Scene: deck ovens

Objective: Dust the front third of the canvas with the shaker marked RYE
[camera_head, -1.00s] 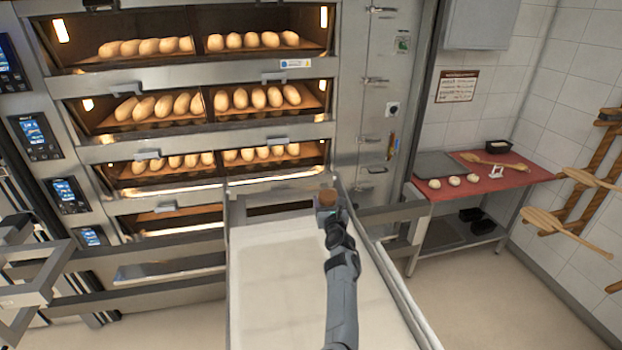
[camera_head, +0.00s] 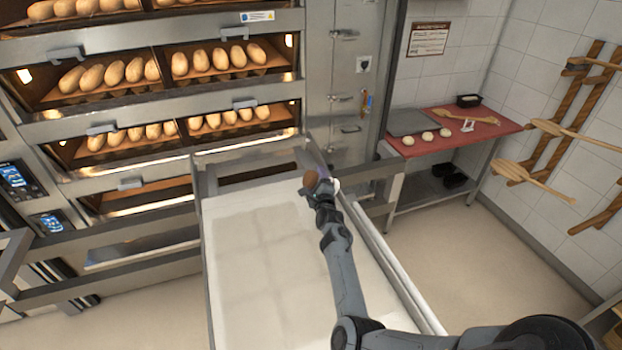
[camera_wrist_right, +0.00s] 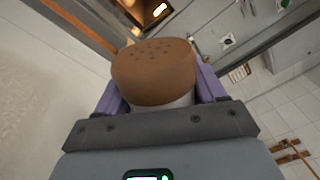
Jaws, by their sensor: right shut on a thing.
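The canvas (camera_head: 262,270) is a long off-white sheet on the loader in the head view, with faint pale square patches on it. My right gripper (camera_head: 318,185) is over the far right part of the canvas, near the loader's rail. It is shut on a shaker (camera_head: 311,179) with a brown, perforated top. In the right wrist view the shaker's brown cap (camera_wrist_right: 153,72) with small holes sits between the two purple fingers, above a pale body. The cap tilts toward the camera. No RYE marking shows. My left gripper is not in view.
The deck oven (camera_head: 150,90) with rows of loaves stands behind the loader. A metal rail (camera_head: 395,275) runs along the canvas's right side. A red-topped table (camera_head: 470,132) with dough balls stands to the right. Wooden peels (camera_head: 535,182) hang on the right wall.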

